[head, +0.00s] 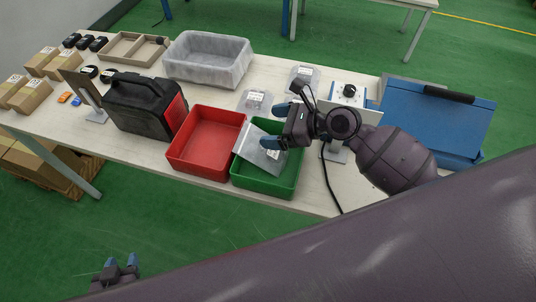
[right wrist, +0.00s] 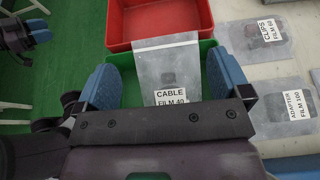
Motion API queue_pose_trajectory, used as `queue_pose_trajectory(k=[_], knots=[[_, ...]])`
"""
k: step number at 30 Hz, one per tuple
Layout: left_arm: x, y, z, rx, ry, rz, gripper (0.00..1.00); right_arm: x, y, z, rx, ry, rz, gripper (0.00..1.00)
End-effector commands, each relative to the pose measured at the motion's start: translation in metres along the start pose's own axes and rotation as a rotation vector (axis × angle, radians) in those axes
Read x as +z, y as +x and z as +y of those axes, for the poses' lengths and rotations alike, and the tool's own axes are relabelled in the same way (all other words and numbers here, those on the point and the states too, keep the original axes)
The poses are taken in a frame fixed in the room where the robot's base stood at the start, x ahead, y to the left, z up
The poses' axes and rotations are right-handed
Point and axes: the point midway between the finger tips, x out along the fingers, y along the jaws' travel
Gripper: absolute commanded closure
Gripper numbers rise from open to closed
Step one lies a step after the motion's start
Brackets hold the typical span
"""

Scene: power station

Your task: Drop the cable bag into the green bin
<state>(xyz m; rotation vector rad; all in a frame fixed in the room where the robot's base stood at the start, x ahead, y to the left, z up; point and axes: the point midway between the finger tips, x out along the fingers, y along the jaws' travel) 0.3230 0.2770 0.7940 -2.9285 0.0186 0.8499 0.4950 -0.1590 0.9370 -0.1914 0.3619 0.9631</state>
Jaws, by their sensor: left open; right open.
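The cable bag (head: 256,150) is a clear film bag; its label reads "CABLE FILM 40" in the right wrist view (right wrist: 167,65). It is tilted over the left part of the green bin (head: 268,187), overlapping the wall beside the red bin. I cannot tell whether it rests on that wall or is in the air. My right gripper (head: 275,125) is open above the green bin; its fingers stand apart on either side of the bag in the right wrist view (right wrist: 165,80). My left gripper (head: 121,264) is open and empty, low at the left, away from the table.
The red bin (head: 203,143) adjoins the green bin. Clear bags labelled clips (right wrist: 258,38) and adapter (right wrist: 282,107) lie on the table. A black case (head: 143,105), a grey tray (head: 208,60) and a blue case (head: 432,120) stand around. A stand with a dial panel (head: 348,92) is close by.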

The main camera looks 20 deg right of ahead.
Motion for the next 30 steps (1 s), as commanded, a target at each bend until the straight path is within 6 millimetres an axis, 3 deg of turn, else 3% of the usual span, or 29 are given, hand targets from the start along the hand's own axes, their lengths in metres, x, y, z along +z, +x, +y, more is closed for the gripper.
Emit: queue_pose_trajectory(k=[5, 18, 24, 30], knots=[[0.000, -0.001, 0.000, 0.000, 0.000, -0.003, 0.57, 0.000, -0.018, -0.001, -0.002, 0.000, 0.001, 0.05], [-0.003, -0.003, -0.001, -0.001, 0.000, 0.000, 0.57, 0.000, -0.091, 0.000, -0.001, -0.001, 0.002, 0.05], [-0.004, -0.003, -0.001, 0.000, 0.000, 0.001, 0.57, 0.000, -0.105, 0.000, -0.001, -0.001, 0.000, 0.05], [-0.006, -0.002, -0.001, 0.000, 0.000, 0.004, 0.57, 0.000, -0.107, 0.000, -0.001, -0.001, 0.000, 0.05]])
